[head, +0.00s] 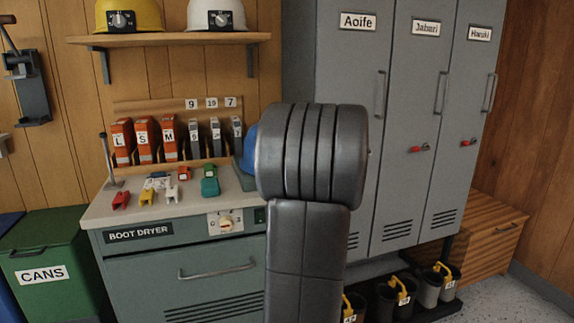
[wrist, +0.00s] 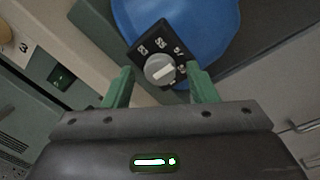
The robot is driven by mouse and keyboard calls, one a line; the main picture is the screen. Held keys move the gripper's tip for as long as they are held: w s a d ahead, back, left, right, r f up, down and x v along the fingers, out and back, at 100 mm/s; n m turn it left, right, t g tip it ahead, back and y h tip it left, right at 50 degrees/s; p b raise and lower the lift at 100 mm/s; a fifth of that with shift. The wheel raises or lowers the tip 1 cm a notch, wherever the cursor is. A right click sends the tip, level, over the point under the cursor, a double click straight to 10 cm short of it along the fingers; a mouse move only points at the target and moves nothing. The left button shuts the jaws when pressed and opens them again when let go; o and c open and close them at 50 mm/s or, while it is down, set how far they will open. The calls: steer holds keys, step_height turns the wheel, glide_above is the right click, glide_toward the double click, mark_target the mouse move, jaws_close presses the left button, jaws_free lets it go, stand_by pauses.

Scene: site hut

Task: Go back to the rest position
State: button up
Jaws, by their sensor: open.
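My gripper (wrist: 162,88) shows in the wrist view with its two green fingers apart. A black dial plate with a grey knob (wrist: 160,69) lies between and just beyond the fingertips. The plate is on a blue helmet (wrist: 205,25). I cannot tell whether the fingers touch the plate. In the head view my arm covers the middle of the picture and hides the gripper. Only the left edge of the blue helmet (head: 249,150) shows beside my arm, at the right end of the boot dryer's top.
The boot dryer (head: 200,255) stands left of my arm, with several small clips and coloured boxes on top. Grey lockers (head: 410,190) stand behind and right. A shelf (head: 170,40) holds yellow and white helmets. Boots (head: 430,288) stand below the lockers. A green cans bin (head: 60,250) is at left.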

steer(key=m+y+p, duration=0.1)
steer(key=m+p, duration=1.1)
steer(key=p, duration=1.1)
steer(key=shift+d+m, duration=0.15)
steer(key=shift+m, duration=0.15)
steer(key=shift+f, duration=0.1)
